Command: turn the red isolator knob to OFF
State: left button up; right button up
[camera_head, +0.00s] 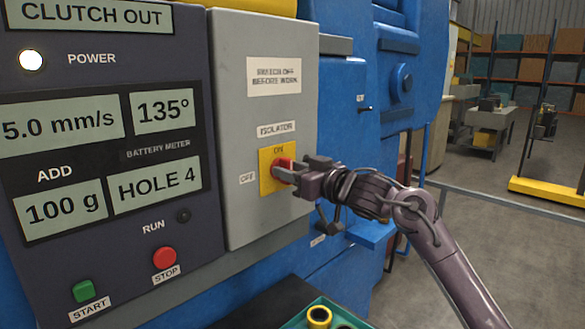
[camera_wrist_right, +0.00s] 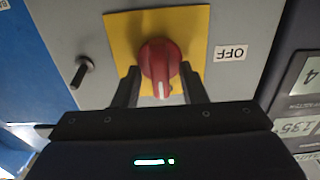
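The red isolator knob (camera_wrist_right: 160,62) sits on a yellow plate (camera_wrist_right: 117,30) on a grey panel. In the right wrist view its white mark points down, away from the plate's far edge, and the OFF label (camera_wrist_right: 230,53) is to the right. In the head view the knob (camera_head: 283,171) is partly hidden by my right gripper (camera_head: 296,172); ON is printed above it and the OFF label (camera_head: 247,178) is to its left. The mark points toward the ON side. My right gripper's fingers are open, one on each side of the knob; contact is unclear. My left gripper is out of view.
Left of the grey box (camera_head: 280,40) is a dark panel (camera_head: 110,200) with displays, a green START button (camera_head: 83,291) and a red STOP button (camera_head: 164,258). A green tray (camera_head: 300,320) is below.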

grip_shut()
jog(key=shift+n, duration=0.4)
jog(key=n+b, duration=0.2)
jog(key=n, duration=0.3)
jog(key=n+b, duration=0.3)
jog(key=n, duration=0.3)
jog(key=n+b, duration=0.3)
jog(key=n, duration=0.3)
jog(key=shift+s+a+f, duration=0.2)
jog(key=shift+f, duration=0.2)
dwell(0.3)
grip_release()
